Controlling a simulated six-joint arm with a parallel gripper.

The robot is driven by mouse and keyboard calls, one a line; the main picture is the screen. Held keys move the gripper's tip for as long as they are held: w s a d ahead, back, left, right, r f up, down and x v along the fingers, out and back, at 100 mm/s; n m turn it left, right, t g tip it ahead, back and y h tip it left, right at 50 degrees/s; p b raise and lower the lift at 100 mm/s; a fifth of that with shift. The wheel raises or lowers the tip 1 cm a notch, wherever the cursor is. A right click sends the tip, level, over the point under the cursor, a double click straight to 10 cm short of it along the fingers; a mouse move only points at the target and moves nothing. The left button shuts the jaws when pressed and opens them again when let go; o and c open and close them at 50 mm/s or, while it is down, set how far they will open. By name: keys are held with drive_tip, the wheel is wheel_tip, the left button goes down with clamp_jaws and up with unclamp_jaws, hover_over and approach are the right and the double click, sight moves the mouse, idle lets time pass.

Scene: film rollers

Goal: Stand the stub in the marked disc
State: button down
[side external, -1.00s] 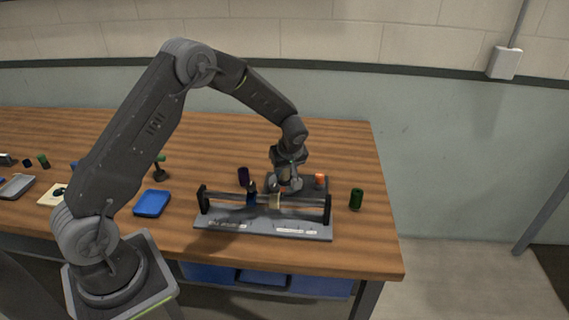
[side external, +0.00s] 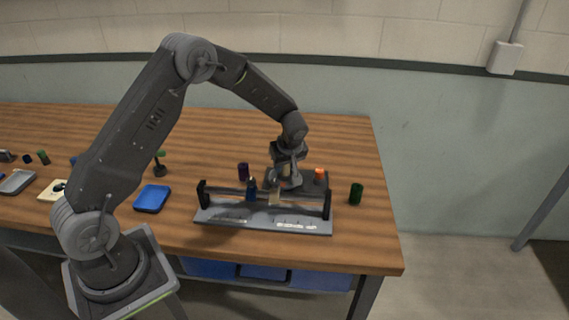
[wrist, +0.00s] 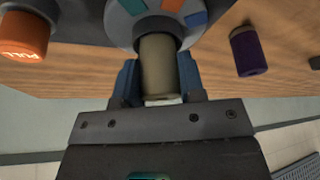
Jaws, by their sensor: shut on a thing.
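The stub (wrist: 159,68) is a tan cylinder with a paler end, held between the blue fingers of my gripper (wrist: 158,84) in the wrist view. The marked disc (wrist: 122,28) is a grey ring with blue, orange and teal marks around a dark centre. The stub's far end overlaps that dark centre; I cannot tell how deep it sits. In the side view my gripper (side external: 285,180) is low over the dark plate behind the rack, and it hides most of the disc and stub.
An orange roller (side external: 319,175) stands right of my gripper, a purple one (side external: 243,172) left, a green one (side external: 356,194) further right. The rack (side external: 230,216) with a dark blue roller (side external: 251,192) stands in front. A blue tray (side external: 152,199) lies left.

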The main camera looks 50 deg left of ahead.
drive_tip(key=shift+f, duration=0.1)
idle(0.3)
drive_tip(key=shift+c, duration=1.1)
unclamp_jaws()
drive_tip(key=shift+r, duration=3.5)
